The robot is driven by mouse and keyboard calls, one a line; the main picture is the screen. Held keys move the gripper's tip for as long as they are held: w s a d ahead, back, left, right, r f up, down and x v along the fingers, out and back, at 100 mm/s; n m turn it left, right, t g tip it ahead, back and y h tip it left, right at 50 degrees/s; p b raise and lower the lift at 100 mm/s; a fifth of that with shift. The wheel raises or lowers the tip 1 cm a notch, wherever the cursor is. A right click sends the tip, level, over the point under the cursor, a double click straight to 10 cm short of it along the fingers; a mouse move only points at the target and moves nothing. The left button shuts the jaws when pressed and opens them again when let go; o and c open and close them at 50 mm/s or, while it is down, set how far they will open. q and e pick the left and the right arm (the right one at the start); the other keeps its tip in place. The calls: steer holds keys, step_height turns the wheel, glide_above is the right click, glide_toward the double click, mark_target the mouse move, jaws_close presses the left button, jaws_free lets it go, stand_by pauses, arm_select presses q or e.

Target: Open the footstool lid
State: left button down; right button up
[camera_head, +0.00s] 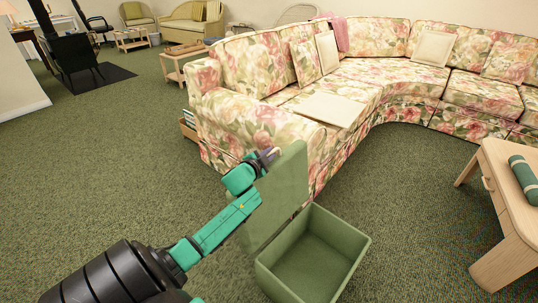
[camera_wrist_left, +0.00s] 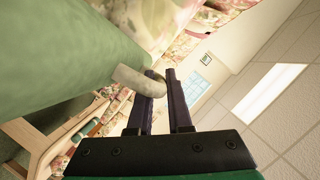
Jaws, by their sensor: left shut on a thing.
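The green footstool (camera_head: 274,287) stands on the carpet with its box open and its inside empty. Its lid (camera_head: 286,192) is swung up and stands about upright at the left side of the box. My left gripper (camera_head: 267,158) is at the upper edge of the lid. In the left wrist view, the gripper (camera_wrist_left: 160,76) is shut on a pale curved handle (camera_wrist_left: 131,78), which sticks out from the green lid (camera_wrist_left: 62,55). My right gripper is in neither view.
A floral sectional sofa (camera_head: 240,115) stands right behind the lid, close to it. A wooden table (camera_head: 508,205) with a rolled green item (camera_head: 524,180) is at the right. Open carpet lies to the left and between footstool and table.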

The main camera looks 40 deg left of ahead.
arm_select(q)
steer(key=shift+f, duration=0.1)
stand_by(0.6)
steer(key=shift+d, duration=0.2)
steer(key=d+r+p, duration=0.1)
steer(key=d+p, duration=0.1)
steer(key=d, duration=0.4)
steer(key=shift+s+d, duration=0.15)
steer(key=shift+d, duration=0.1)
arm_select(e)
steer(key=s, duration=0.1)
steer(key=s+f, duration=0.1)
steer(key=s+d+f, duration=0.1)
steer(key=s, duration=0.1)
arm_select(q)
steer(key=c, duration=1.1)
jaws_free()
steer(key=shift+r, duration=0.1)
